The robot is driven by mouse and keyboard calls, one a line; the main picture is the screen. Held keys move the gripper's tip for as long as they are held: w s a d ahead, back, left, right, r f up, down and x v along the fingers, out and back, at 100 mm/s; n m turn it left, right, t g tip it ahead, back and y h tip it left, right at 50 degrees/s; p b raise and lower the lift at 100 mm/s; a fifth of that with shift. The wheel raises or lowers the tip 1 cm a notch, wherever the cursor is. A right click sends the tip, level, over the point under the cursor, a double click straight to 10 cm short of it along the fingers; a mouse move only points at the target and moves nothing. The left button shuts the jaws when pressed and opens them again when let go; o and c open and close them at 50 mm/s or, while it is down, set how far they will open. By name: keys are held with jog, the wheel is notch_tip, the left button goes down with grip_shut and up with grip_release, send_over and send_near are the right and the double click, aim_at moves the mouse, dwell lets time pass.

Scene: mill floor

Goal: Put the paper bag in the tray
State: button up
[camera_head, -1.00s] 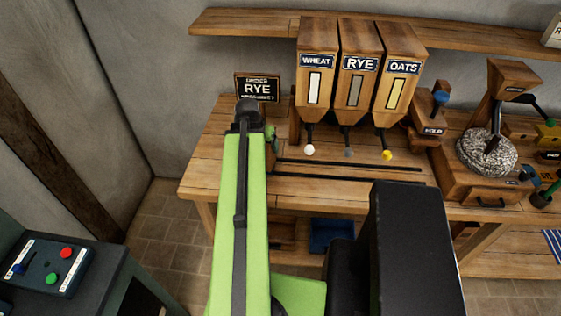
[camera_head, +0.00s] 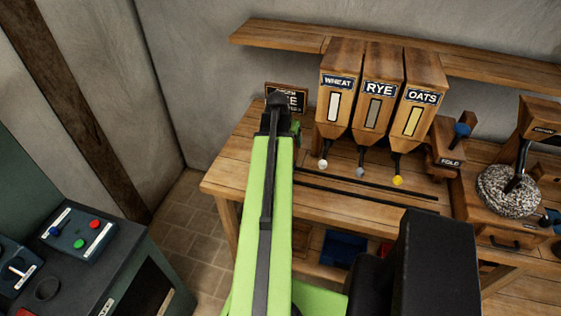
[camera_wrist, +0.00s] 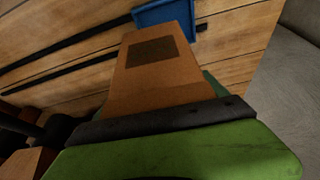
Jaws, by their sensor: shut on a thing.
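The paper bag (camera_wrist: 150,70) is brown with a dark rectangular patch and fills the middle of the wrist view. My gripper (camera_wrist: 165,120) is shut on its near end, its black and green jaw in front. A blue tray (camera_wrist: 165,12) shows at the top edge of the wrist view, on the wooden bench beyond the bag's far end. The bag covers part of it, and I cannot tell whether they touch. In the head view my arm hides the bag and the tray on the benchtop.
The wooden bench (camera_head: 235,165) carries wheat, rye and oats hoppers (camera_head: 380,95) and dark rails. A stone mill (camera_head: 510,190) stands at right. A blue bin (camera_head: 343,250) sits below. A control box (camera_head: 80,235) is at left. Floor shows between them.

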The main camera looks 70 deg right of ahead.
jog(key=w+d+r, duration=0.1)
jog(key=w+r, duration=0.1)
jog(key=w, duration=0.1)
jog(key=shift+n, duration=0.4)
notch_tip(320, 180, down, 10)
jog(key=b, duration=1)
jog(key=shift+w+f, duration=0.1)
jog(key=shift+f, duration=0.15)
jog(key=shift+r, duration=0.25)
jog(key=shift+f, duration=0.2)
jog(key=o, duration=1.3)
jog(key=shift+r, duration=0.1)
jog(key=p+v, duration=1.2)
jog(key=shift+r, duration=0.25)
jog(key=shift+f, duration=0.1)
